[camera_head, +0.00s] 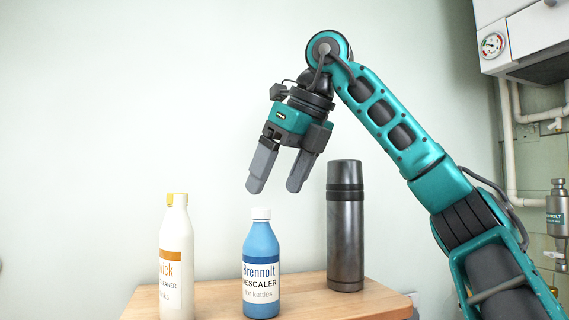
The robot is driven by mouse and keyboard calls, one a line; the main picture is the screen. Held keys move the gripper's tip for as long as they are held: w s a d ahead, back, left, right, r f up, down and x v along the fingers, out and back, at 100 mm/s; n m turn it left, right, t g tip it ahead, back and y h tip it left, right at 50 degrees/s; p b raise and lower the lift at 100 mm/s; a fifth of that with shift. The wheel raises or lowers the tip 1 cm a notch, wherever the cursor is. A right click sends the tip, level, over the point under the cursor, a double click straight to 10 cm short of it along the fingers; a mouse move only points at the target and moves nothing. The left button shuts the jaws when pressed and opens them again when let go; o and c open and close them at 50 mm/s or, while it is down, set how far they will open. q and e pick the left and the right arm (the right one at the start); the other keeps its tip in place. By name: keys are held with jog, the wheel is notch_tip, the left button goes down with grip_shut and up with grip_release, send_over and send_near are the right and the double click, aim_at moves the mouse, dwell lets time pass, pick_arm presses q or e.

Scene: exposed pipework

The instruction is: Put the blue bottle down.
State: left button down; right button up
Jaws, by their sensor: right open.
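The blue bottle (261,255) has a white cap and a white label reading "Brennolt" and "descaler". It stands upright on the wooden table (212,296), near its front edge. My right gripper (271,190) is open and points down above the bottle. Its two grey fingers are apart with nothing between them. The fingertips are a little above the white cap and do not touch it. My left gripper is not in view.
A white bottle (176,255) with an orange label stands left of the blue bottle. A dark metal flask (345,225) stands to its right, close to my right gripper. A boiler (525,38) with a gauge and white pipes is on the right wall.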

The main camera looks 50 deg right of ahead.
jog(key=shift+v, duration=1.05)
